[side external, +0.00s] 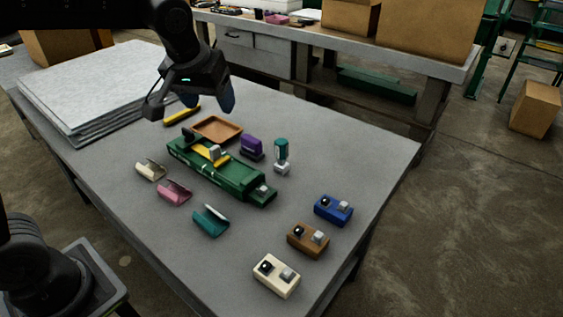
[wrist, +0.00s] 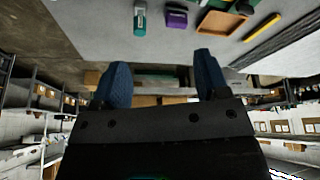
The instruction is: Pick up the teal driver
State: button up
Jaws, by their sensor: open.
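The teal driver (side external: 281,148) stands upright on a small pale grey foot on the grey table, right of a purple block-like item (side external: 251,148). It also shows near the top edge of the wrist view (wrist: 140,19), with a purple item (wrist: 177,19) beside it. My gripper (side external: 208,101) hangs above the far part of the table, up and left of the driver in the side view, apart from it. Its blue fingers are spread with nothing between them; the wrist view shows the gap (wrist: 163,76) too.
A green toolbox-like case (side external: 225,175) and a brown tray (side external: 217,128) lie left of the driver. A yellow bar (side external: 182,115) lies behind the tray. Teal, pink and cream folded pieces and several two-knob blocks sit nearer. Grey sheets (side external: 95,85) are stacked at left.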

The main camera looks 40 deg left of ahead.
jog(key=w+d+f+n+y, duration=0.15)
jog(key=w+f, duration=0.35)
jog(key=w, duration=0.6)
jog(key=n+g, duration=0.1)
jog(key=n, duration=0.2)
send_near(282, 142)
jog(key=x, duration=0.7)
jog(key=shift+a, duration=0.3)
jog(key=shift+d+x, duration=0.2)
jog(key=shift+x, duration=2.55)
jog(key=shift+c, duration=0.4)
jog(key=c, duration=1)
jog(key=shift+r, duration=0.1)
